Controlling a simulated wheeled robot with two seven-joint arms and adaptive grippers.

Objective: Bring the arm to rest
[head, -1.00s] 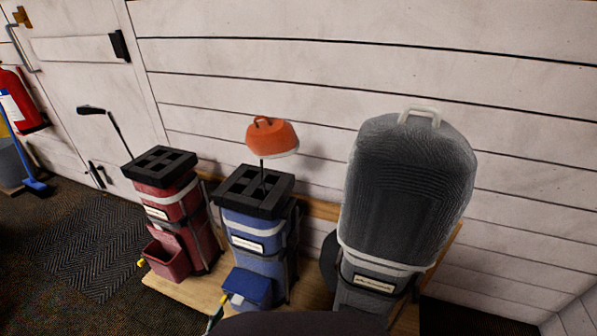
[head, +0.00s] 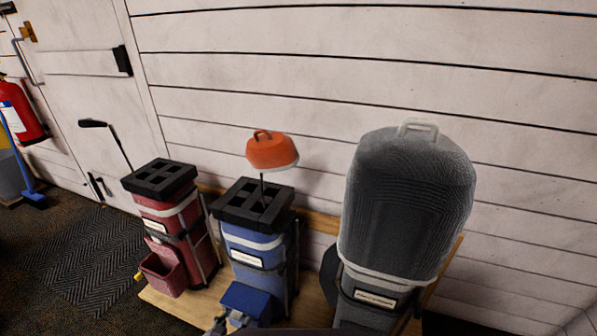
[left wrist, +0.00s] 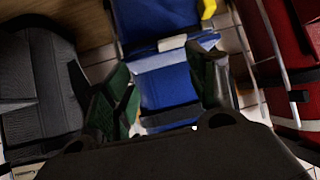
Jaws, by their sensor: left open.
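My left gripper (left wrist: 160,65) is open in the left wrist view, its two dark green-black fingers spread in front of the blue golf bag (left wrist: 168,88). Nothing shows held between them. In the head view only a small grey part of the left gripper (head: 218,326) shows at the bottom edge, by the foot of the blue bag (head: 255,245). A club with an orange headcover (head: 271,151) stands upright in the blue bag. A dark club (head: 93,124) leans out of the red bag (head: 168,218). My right gripper is not in view.
A grey hooded bag (head: 405,205) stands right of the blue bag. The bags stand on a wooden base (head: 180,308) against a white plank wall (head: 350,60). A fire extinguisher (head: 22,112) hangs at the far left. Dark carpet (head: 75,270) is clear at left.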

